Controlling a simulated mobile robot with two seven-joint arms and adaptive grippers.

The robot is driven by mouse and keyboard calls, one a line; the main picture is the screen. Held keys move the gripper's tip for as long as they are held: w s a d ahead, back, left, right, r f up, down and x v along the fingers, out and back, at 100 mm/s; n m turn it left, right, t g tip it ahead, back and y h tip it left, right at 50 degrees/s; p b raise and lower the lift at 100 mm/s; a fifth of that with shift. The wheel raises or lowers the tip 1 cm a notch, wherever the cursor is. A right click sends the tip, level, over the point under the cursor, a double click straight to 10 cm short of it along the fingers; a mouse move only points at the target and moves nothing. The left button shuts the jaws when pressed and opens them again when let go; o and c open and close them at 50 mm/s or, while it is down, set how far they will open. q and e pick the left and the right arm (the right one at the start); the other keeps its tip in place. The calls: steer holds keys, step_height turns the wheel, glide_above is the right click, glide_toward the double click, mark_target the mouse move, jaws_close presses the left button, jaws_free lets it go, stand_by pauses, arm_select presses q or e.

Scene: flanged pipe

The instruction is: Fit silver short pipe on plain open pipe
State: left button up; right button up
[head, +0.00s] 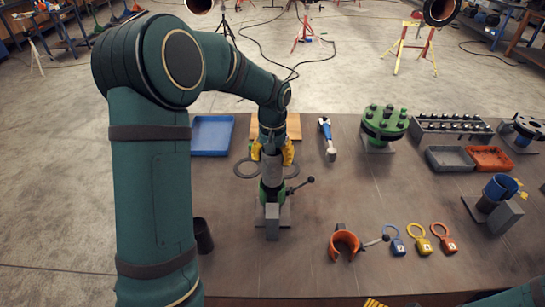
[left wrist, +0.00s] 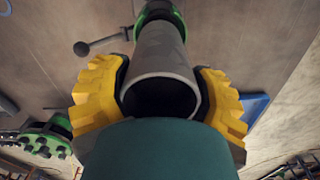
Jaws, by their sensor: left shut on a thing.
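My left gripper (head: 272,153) has its yellow fingers shut on the silver short pipe (head: 273,170), one on each side. The pipe is grey and upright. In the left wrist view the silver short pipe (left wrist: 162,58) shows its open end between the yellow fingers. Its far end meets a green valve-like fitting (head: 268,193) with a black lever, on a stand. The plain open pipe cannot be made out apart from this fitting; whether the silver pipe is seated or just above cannot be told. A ridged yellow edge, possibly my right gripper (head: 375,303), shows at the bottom.
A blue tray (head: 212,135) and a flat grey ring (head: 247,168) lie to the left. An orange clamp (head: 343,243) and tagged padlocks (head: 420,240) lie right front. A green flange (head: 384,122) stands at the back. A dark cylinder (head: 203,235) stands front left.

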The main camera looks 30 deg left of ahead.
mark_target(273, 168)
arm_select(q)
steer(key=shift+f+b, duration=1.05)
steer(key=shift+f, duration=0.65)
steer(key=shift+f, duration=0.15)
steer(key=shift+f, duration=0.3)
steer(key=o, duration=1.4)
